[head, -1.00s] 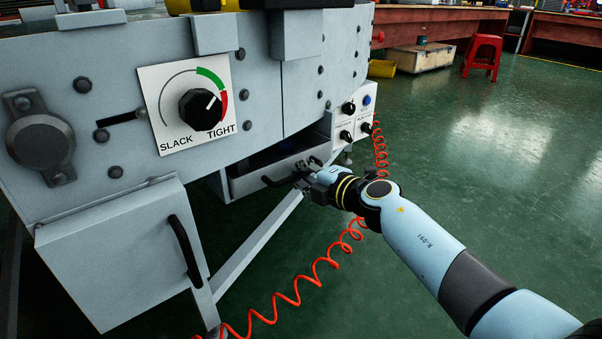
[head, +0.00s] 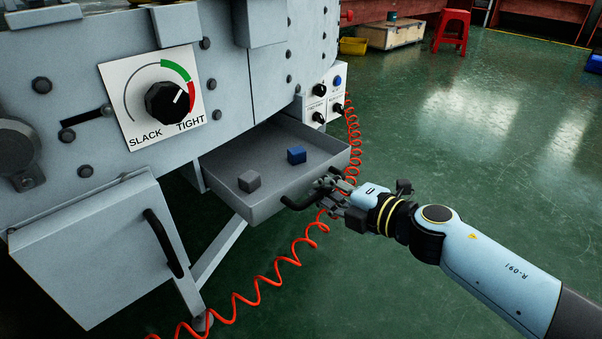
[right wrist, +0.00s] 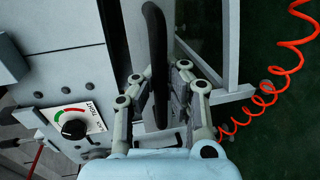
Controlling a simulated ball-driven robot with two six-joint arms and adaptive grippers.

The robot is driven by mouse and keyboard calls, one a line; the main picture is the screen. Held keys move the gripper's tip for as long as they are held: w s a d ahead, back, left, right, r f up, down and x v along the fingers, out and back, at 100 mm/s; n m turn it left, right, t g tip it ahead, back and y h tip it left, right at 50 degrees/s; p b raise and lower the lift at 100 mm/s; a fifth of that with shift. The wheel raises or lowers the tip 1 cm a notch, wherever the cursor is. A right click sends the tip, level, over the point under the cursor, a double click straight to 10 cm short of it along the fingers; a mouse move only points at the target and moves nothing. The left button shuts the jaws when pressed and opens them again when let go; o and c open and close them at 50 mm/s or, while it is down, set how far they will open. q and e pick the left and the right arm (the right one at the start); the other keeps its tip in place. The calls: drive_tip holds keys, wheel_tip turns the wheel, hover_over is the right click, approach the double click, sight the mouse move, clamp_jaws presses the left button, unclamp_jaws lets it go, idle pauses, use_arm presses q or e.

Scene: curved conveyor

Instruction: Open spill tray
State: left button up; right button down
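The grey spill tray (head: 222,196) is pulled out from under the machine's side in the head view, its shallow inside showing. A grey cube (head: 249,181) and a blue cube (head: 296,155) lie in it. Its black handle (head: 297,203) is on the front wall. My right gripper (head: 326,190) is at the handle's right end, its fingers closed around it. In the right wrist view, the black handle (right wrist: 155,45) runs between the two fingers of my right gripper (right wrist: 163,88). My left gripper is not in view.
A dial panel (head: 133,85) marked slack and tight is above the tray. A cabinet (head: 85,255) with a black handle is at the left. A coiled red hose (head: 262,283) hangs near the tray and my right gripper. Green floor (head: 440,140) is open at right.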

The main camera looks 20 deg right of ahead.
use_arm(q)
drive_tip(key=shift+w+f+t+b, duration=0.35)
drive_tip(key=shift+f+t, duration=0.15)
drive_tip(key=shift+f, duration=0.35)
use_arm(e)
drive_tip(key=shift+f+v, duration=0.25)
drive_tip(key=shift+v, duration=0.85)
drive_tip(key=shift+f+v, duration=0.2)
drive_tip(key=shift+v, duration=0.95)
drive_tip(key=c, duration=2)
unclamp_jaws()
drive_tip(key=shift+s+r, duration=0.1)
drive_tip(key=o, duration=0.7)
drive_tip(key=shift+c, duration=0.2)
drive_tip(key=v, duration=1.2)
